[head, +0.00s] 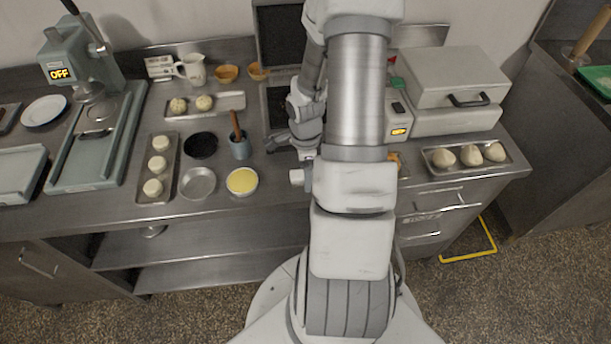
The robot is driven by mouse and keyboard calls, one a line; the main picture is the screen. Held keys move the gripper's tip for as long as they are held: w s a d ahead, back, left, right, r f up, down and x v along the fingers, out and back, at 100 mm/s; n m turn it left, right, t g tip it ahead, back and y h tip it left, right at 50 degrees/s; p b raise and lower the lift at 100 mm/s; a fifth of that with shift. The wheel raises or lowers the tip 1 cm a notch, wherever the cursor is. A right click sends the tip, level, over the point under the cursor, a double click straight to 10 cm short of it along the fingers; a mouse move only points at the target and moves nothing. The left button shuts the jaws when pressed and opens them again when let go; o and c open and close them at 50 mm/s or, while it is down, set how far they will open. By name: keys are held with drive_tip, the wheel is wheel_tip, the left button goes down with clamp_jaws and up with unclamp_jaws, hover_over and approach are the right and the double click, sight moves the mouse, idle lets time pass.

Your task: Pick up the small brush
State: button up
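A small brush (235,122) with a brown handle stands in a blue-grey cup (240,149) on the steel counter. Its handle points up and leans slightly; its lower end is hidden inside the cup. My gripper (273,142) is just right of the cup, low over the counter and apart from the brush handle. The gripper is small in the picture and partly hidden by my own arm, so I cannot tell whether its fingers are open or shut.
A bowl of yellow liquid (242,181), an empty round tin (198,183) and a black round tin (201,145) stand near the cup. Trays of dough balls lie left (144,187) and right (433,169). A grey press machine (455,90) stands right of my arm.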

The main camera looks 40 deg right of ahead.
drive_tip(key=shift+f, duration=0.45)
clamp_jaws()
drive_tip(key=shift+r, duration=0.1)
drive_tip(key=shift+r, duration=0.5)
wheel_tip(320, 180, up, 3)
drive_tip(key=shift+d+r, duration=0.15)
drive_tip(key=s+d+r, duration=0.4)
drive_tip(key=d+r, duration=0.2)
drive_tip(key=d, duration=0.4)
drive_tip(key=shift+s+d+r, duration=0.2)
drive_tip(key=shift+s+r, duration=0.1)
drive_tip(key=shift+s, duration=0.05)
